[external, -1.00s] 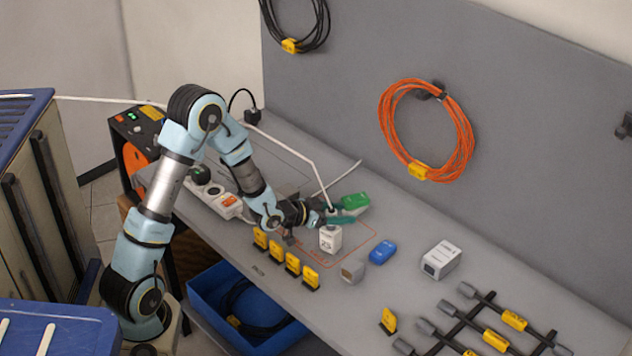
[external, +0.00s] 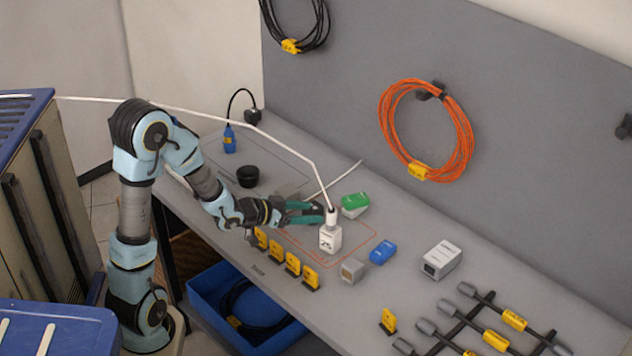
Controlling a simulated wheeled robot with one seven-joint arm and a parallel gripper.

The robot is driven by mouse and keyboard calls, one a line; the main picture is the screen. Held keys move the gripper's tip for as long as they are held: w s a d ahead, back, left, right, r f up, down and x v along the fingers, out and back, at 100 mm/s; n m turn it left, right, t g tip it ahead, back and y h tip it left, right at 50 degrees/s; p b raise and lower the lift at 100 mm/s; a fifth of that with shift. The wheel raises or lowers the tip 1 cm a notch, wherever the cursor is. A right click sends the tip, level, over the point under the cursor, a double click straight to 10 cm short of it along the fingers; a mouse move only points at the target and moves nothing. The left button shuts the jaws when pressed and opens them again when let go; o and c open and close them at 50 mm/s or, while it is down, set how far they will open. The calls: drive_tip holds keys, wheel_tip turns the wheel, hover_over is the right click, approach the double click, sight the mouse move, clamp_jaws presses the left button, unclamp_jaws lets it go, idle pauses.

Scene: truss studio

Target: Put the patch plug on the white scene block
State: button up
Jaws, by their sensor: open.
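The patch plug (external: 332,216) is a small white plug on the end of a white cable. It appears upright on top of the white scene block (external: 330,241), which has dark lettering on its front. My gripper (external: 311,212) is open, with its green fingers just left of the plug and pointing at it. The fingers look apart from the plug, though the gap is too small to be sure.
A green block (external: 355,205), a blue block (external: 383,251) and a grey block (external: 352,271) stand close by. A larger white box (external: 441,260) is further right. Several yellow tags (external: 276,249) line the bench's front edge. The white cable (external: 290,142) runs above the bench.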

drive_tip(key=shift+s+a+r+b, duration=0.2)
drive_tip(key=shift+s+a+b, duration=0.05)
drive_tip(key=shift+a+b, duration=0.2)
drive_tip(key=w+a+f+n+y, duration=0.1)
drive_tip(key=w+a+f+y, duration=0.1)
drive_tip(key=a, duration=0.4)
drive_tip(key=w+a+f+n+y, duration=0.1)
drive_tip(key=a+f+n+y, duration=0.1)
drive_tip(key=a, duration=0.3)
drive_tip(key=w+a+f+n+y, duration=0.2)
drive_tip(key=a+f+y, duration=0.1)
drive_tip(key=a, duration=0.3)
drive_tip(key=shift+w+a+y, duration=0.3)
drive_tip(key=shift+y, duration=0.1)
drive_tip(key=s+a+f+n+g+y, duration=0.2)
drive_tip(key=s+a+n, duration=0.1)
drive_tip(key=a, duration=0.4)
drive_tip(key=s+a+f+n+g+y, duration=0.1)
drive_tip(key=s+a+n+g, duration=0.1)
drive_tip(key=s+a, duration=0.3)
drive_tip(key=a+g, duration=0.1)
drive_tip(key=a, duration=0.1)
drive_tip(key=shift+s+a+f+n+y, duration=0.3)
drive_tip(key=shift+a+f+n+y, duration=0.05)
drive_tip(key=shift+f+n+y, duration=0.05)
